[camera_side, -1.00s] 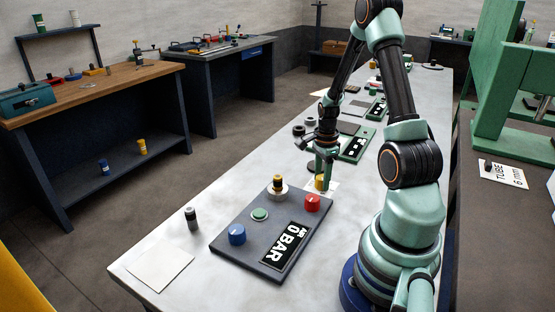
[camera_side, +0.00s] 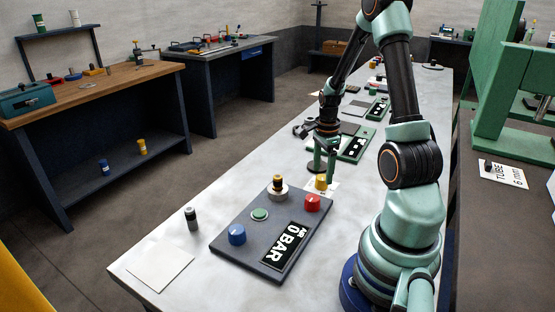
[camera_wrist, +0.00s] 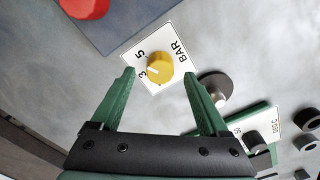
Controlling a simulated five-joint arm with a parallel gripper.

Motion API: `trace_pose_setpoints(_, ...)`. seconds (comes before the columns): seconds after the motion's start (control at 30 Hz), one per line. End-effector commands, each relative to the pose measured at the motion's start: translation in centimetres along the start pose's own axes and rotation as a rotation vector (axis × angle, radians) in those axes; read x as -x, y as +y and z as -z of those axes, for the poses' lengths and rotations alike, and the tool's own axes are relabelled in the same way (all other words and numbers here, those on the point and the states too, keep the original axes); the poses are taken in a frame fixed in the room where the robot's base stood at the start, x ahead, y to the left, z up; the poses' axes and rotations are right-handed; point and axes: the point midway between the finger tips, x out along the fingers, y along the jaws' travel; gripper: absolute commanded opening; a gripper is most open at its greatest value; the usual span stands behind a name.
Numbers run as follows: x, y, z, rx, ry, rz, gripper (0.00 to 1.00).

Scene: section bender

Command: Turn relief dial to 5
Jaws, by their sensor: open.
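The relief dial (camera_wrist: 159,68) is a yellow knob on a white card (camera_wrist: 171,42) marked 3, 5 and BAR. Its white pointer line points left, toward the 3. In the side view the yellow dial (camera_side: 321,182) stands just beyond the grey control panel. My gripper (camera_wrist: 160,77) is open, with one green finger on each side of the dial's near side. No contact with the dial shows. In the side view my gripper (camera_side: 324,171) points down just behind the dial.
In the wrist view a dark round knob with a metal stem (camera_wrist: 216,88) stands close to the right finger. Black rings (camera_wrist: 307,119) lie farther right.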

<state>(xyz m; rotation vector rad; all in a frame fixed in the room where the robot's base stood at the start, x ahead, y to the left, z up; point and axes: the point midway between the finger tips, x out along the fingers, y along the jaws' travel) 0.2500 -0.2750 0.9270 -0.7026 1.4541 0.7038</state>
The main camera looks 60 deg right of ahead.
Motion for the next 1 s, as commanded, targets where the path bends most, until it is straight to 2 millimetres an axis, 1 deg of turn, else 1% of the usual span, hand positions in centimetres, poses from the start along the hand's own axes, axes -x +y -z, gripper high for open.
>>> trace_pose_setpoints(0.03,1.2,-0.2,0.0,0.0,0.001,0.007,0.78)
trace_pose_setpoints(0.2,4.6,-0.1,0.0,0.0,0.001,0.007,0.78)
trace_pose_setpoints(0.3,6.4,-0.1,0.0,-0.001,0.001,0.006,0.78)
trace_pose_setpoints(0.4,7.7,-0.1,0.0,-0.001,0.001,0.005,0.78)
trace_pose_setpoints(0.5,8.5,-0.1,0.0,-0.001,0.001,0.003,0.78)
trace_pose_setpoints(0.6,8.9,0.0,0.0,-0.001,0.0,0.001,0.78)
trace_pose_setpoints(0.9,9.0,0.0,0.0,0.001,0.0,0.001,0.78)
trace_pose_setpoints(1.0,9.4,0.0,-0.7,0.045,0.002,0.012,0.78)
